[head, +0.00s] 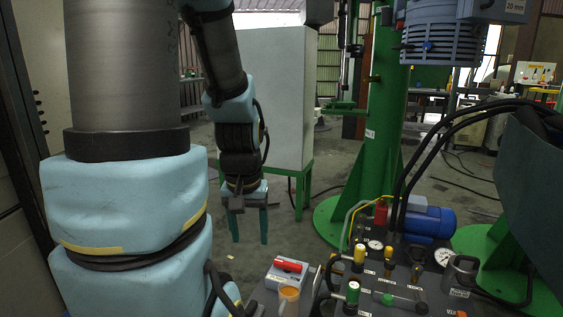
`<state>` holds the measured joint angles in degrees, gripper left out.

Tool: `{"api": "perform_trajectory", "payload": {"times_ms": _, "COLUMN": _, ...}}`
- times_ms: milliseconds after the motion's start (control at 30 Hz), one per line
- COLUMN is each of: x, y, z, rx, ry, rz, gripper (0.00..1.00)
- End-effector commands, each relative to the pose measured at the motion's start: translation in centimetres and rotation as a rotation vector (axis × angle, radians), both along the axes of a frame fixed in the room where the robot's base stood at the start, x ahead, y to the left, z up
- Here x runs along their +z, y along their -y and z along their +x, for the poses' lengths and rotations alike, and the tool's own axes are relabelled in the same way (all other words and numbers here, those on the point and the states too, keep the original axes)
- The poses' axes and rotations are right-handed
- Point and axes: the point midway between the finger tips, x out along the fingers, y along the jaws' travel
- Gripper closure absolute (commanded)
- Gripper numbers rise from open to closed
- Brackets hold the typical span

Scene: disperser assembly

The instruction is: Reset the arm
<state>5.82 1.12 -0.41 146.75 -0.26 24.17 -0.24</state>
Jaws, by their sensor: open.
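My gripper (249,226) hangs from my arm left of the picture's middle, with its fingers pointing down. The two green-blue fingers stand apart with nothing between them. It is in the air above the floor, behind and left of the small box with the red part. My arm comes down from the top left, with large light-blue padded links filling the left side.
A control panel (402,296) with valves, gauges and knobs stands at lower right. A small box with a red handle (288,266) is left of it. A green column (374,130) and a pale cabinet (272,95) stand behind. Black hoses (425,143) arch at right.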

Motion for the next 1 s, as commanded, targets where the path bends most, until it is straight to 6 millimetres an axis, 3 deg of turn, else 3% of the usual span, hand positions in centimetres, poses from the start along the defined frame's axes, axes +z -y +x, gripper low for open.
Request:
{"api": "perform_trajectory", "payload": {"times_ms": 33, "x": 2.2, "y": 0.0, "z": 0.0, "rx": 0.000, "ry": 0.000, "rz": 0.000, "gripper": 0.38}}
{"api": "perform_trajectory", "payload": {"times_ms": 400, "x": 12.7, "y": 0.0, "z": 0.0, "rx": 0.001, "ry": 0.000, "rz": 0.000, "gripper": 0.38}}
{"api": "perform_trajectory", "payload": {"times_ms": 600, "x": 17.4, "y": 0.0, "z": 0.0, "rx": 0.001, "ry": 0.000, "rz": 0.000, "gripper": 0.38}}
{"api": "perform_trajectory", "payload": {"times_ms": 800, "x": 19.4, "y": 0.0, "z": 0.0, "rx": 0.001, "ry": 0.000, "rz": 0.000, "gripper": 0.38}}
{"api": "perform_trajectory", "payload": {"times_ms": 1000, "x": 19.4, "y": 0.0, "z": 0.0, "rx": 0.001, "ry": 0.000, "rz": 0.000, "gripper": 0.38}}
